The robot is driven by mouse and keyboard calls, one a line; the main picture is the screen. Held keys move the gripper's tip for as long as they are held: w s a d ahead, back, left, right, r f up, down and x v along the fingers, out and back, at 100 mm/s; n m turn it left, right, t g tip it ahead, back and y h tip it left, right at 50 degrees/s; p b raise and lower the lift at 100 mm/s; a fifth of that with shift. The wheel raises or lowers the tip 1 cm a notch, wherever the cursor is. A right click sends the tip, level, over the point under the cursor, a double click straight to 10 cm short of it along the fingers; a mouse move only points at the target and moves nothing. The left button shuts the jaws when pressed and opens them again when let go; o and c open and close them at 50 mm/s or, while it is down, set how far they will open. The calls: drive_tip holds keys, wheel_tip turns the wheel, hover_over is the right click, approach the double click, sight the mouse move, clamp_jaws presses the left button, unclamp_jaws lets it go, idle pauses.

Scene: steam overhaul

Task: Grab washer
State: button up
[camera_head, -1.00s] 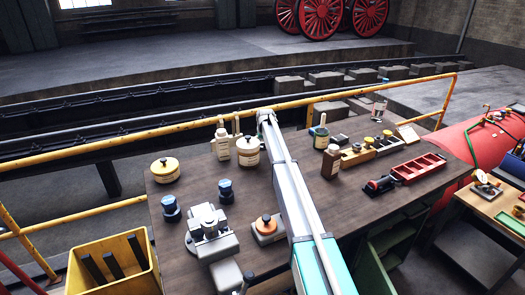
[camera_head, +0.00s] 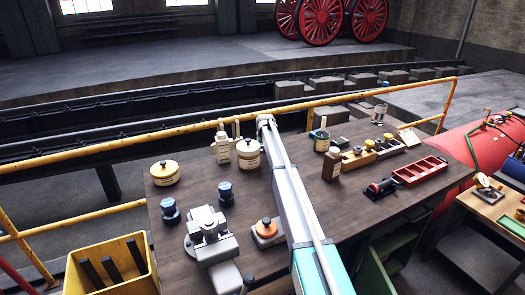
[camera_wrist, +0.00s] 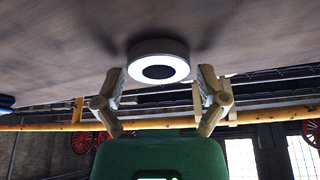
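In the wrist view, a short round piece with a bright white ring face and a dark centre, which looks like the washer (camera_wrist: 158,67), sits against the brown tabletop (camera_wrist: 60,60). My gripper (camera_wrist: 161,84) is open, with one finger on each side of this piece. The right finger looks a little apart from it; whether the left finger touches is unclear. In the head view my arm's forward end hides the gripper, and I cannot pick out the washer there.
A yellow rail (camera_head: 200,125) runs behind.

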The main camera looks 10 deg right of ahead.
sight(262, 147)
drive_tip(key=c, duration=0.9)
drive_tip(key=shift+o, duration=0.2)
drive_tip(key=shift+r, duration=0.15)
wheel_tip(262, 147, up, 3)
drive_tip(key=p, duration=0.3)
drive_tip(key=s+d+r+p, duration=0.1)
drive_tip(key=s+r+p, duration=0.8)
drive_tip(key=s, duration=0.5)
drive_tip(key=shift+r+p, duration=0.4)
drive_tip(key=shift+p, duration=0.1)
